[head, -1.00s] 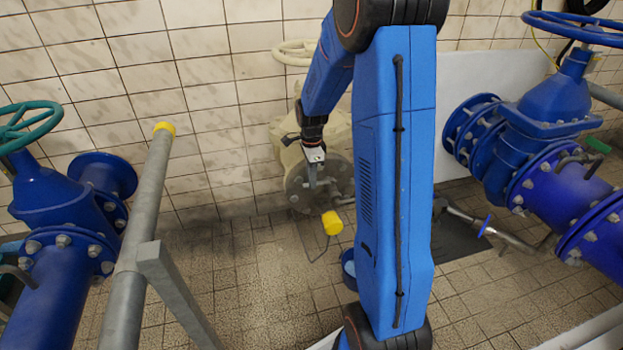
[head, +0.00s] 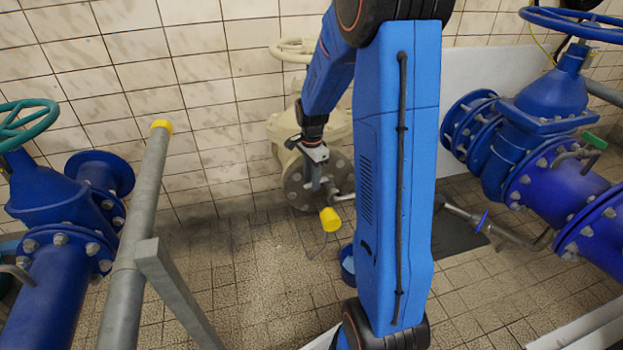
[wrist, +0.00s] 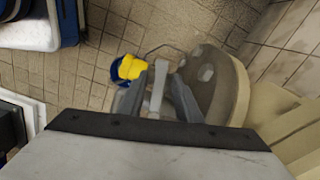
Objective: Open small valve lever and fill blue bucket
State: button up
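My gripper (head: 325,184) is at the round flange (head: 301,180) of the cream valve against the wall. In the wrist view, the two fingers of my gripper (wrist: 157,90) stand apart. A narrow grey bar, perhaps the small valve lever (wrist: 157,88), lies between them, with no clear contact. A yellow piece (head: 330,219) hangs just below the fingers, and it also shows in the wrist view (wrist: 133,69). The blue bucket (head: 347,264) stands on the floor below, partly hidden by my arm. In the wrist view, the bucket (wrist: 116,74) shows behind the yellow piece.
Large blue flanged pipes stand at left (head: 72,225) and right (head: 555,170). A grey rail with a yellow cap (head: 162,125) rises at left. A thin pipe with a small blue handle (head: 482,221) lies low at right. Tiled floor is clear at centre left.

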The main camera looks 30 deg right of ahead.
dwell(0.3)
notch_tip(320, 180, up, 17)
jog(key=shift+r, duration=0.2)
dwell(0.4)
dwell(0.4)
